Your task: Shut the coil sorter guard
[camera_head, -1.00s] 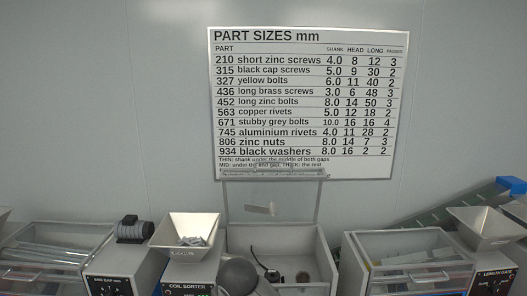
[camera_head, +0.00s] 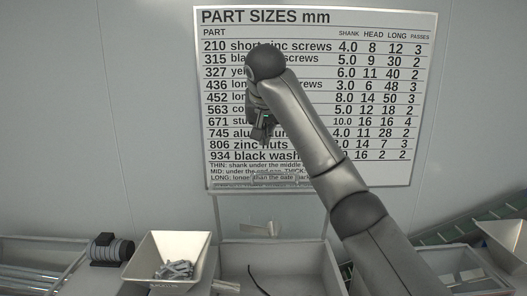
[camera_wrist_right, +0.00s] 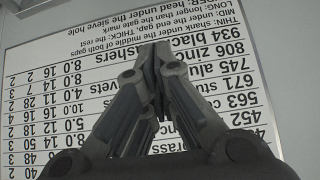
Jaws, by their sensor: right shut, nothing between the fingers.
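The coil sorter guard (camera_head: 240,187), a clear panel in a thin grey frame, stands raised and upright at the back of the coil sorter's open box (camera_head: 327,264) in the head view. Its top edge overlaps the bottom of the wall chart. My right gripper (camera_head: 262,137) is shut and empty. In the picture it shows above the guard, in front of the chart. The right wrist view shows its closed fingertips (camera_wrist_right: 160,52) against the chart, with no guard visible there. My left gripper is not in view.
The part sizes chart (camera_head: 400,150) hangs on the back wall. A hopper with grey parts (camera_head: 150,250) stands left of the open box, and a dark motor (camera_head: 105,250) is farther left. Another hopper (camera_head: 507,240) and a green conveyor (camera_head: 450,232) are at the right.

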